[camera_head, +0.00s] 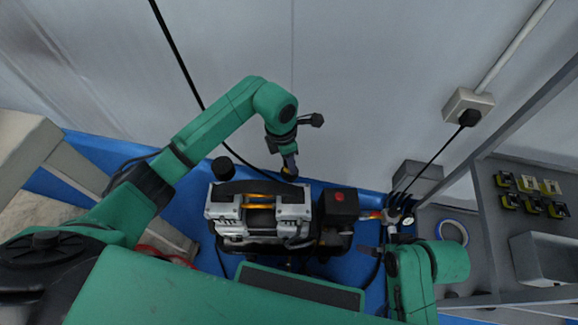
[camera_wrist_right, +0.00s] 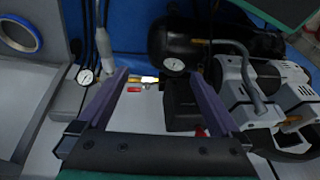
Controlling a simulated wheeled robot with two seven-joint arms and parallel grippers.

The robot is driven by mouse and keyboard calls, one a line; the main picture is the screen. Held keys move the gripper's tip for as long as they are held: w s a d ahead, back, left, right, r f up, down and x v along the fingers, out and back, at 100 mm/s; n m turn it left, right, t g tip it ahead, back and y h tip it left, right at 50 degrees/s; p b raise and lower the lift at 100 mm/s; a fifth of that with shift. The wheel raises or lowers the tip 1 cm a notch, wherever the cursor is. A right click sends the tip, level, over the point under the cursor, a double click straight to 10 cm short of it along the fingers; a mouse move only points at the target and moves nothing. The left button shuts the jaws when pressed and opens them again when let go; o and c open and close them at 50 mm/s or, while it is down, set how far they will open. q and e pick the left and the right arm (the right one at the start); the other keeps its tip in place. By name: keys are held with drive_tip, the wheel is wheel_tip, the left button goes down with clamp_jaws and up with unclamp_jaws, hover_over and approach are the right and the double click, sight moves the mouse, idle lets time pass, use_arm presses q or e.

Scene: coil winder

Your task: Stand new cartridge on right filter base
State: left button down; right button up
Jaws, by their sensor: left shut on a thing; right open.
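My left gripper (camera_head: 288,161) points down behind the compressor's right half in the head view. It is shut on a small dark thing, likely the new cartridge (camera_head: 290,173), mostly hidden by the fingers. The right filter base cannot be made out under it; whether the held thing touches anything there I cannot tell. A black upright cylinder (camera_head: 222,168), apparently the left filter, stands at the compressor's left back. My right gripper (camera_wrist_right: 156,74) is open and empty in the right wrist view, its two fingers spread above the hose fittings and gauge side.
The compressor (camera_head: 259,215) stands on a blue surface, with a black box with a red switch (camera_head: 339,203) at its right. A pressure gauge (camera_wrist_right: 85,77) and hoses lie beside it. A grey shelf (camera_head: 485,220) with yellow-black parts and a blue tape roll (camera_head: 452,232) stands right.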

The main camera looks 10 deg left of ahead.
use_arm(q)
wheel_tip(320, 180, down, 2)
drive_tip(key=shift+f, duration=0.1)
use_arm(e)
drive_tip(key=shift+w+a+f+t+y, duration=0.3)
drive_tip(key=shift+w+a+f, duration=0.15)
drive_tip(key=shift+a+f, duration=0.15)
use_arm(q)
drive_tip(key=shift+f, duration=0.1)
use_arm(e)
drive_tip(key=shift+a, duration=0.1)
use_arm(q)
drive_tip(key=c, duration=0.8)
unclamp_jaws()
use_arm(e)
drive_tip(key=shift+w+a+f, duration=0.1)
drive_tip(key=shift+a, duration=0.05)
